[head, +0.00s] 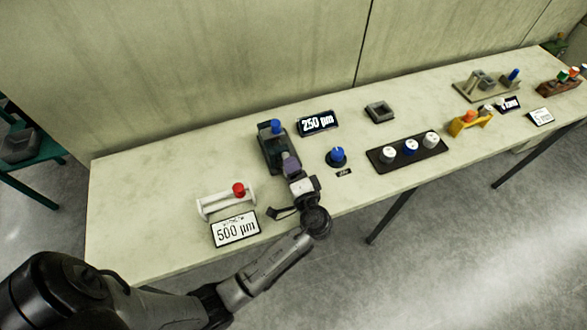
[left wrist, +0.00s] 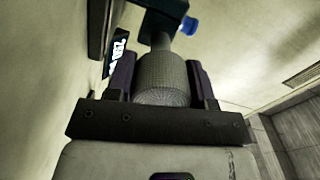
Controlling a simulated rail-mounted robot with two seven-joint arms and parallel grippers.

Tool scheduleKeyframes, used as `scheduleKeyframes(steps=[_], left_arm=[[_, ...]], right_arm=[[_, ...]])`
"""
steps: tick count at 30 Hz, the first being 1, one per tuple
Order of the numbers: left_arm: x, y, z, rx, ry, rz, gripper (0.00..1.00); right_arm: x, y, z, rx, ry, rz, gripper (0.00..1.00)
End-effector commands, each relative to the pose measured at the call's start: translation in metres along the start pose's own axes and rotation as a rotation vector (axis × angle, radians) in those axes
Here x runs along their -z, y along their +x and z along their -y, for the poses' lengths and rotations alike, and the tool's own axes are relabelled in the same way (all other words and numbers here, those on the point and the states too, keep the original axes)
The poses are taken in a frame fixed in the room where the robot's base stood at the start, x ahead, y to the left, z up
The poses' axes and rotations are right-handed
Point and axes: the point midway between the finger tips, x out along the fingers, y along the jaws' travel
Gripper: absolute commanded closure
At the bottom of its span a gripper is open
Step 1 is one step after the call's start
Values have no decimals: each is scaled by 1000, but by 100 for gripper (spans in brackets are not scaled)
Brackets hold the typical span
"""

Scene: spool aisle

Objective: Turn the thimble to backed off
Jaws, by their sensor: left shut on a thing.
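The thimble (left wrist: 163,74) is a grey knurled cylinder, seen close up in the left wrist view. My left gripper (left wrist: 161,84) is shut on it, with one dark finger on each side. In the head view my left gripper (head: 290,164) reaches the near end of a dark fixture (head: 268,152) with a blue part (head: 275,126) on top; the thimble is hidden there by the gripper. The blue part (left wrist: 189,26) also shows beyond the thimble in the left wrist view. No scale marks on the thimble can be read.
A white stand with a red part (head: 238,189) and a "500 µm" sign (head: 236,230) are to the left. A blue knob (head: 337,156) and a black tray (head: 433,155) with knobs are to the right. The table's left end is clear.

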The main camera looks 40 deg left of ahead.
Motion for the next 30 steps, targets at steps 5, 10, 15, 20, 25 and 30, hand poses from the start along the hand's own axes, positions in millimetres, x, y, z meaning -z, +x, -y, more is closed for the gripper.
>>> scheduleKeyframes(steps=[5, 10, 15, 20, 25, 30], left_arm=[[0, 0, 1, 2, 0, 0, 47], [0, 0, 0, 1, 0, 0, 31], [0, 0, 0, 0, 1, 0, 26], [0, -3, 0, 0, 1, -1, 26], [0, -22, -1, -3, 2, 0, 26], [0, -48, 0, -3, 2, 0, 26]], right_arm=[[0, 0, 0, 0, 0, 0, 57], [0, 0, 1, 2, 2, 0, 57], [0, 0, 2, 4, 5, -1, 57], [1, 0, 3, 7, 8, -1, 57], [1, -2, 3, 8, 10, -2, 57], [2, -3, 3, 8, 10, -2, 57]])
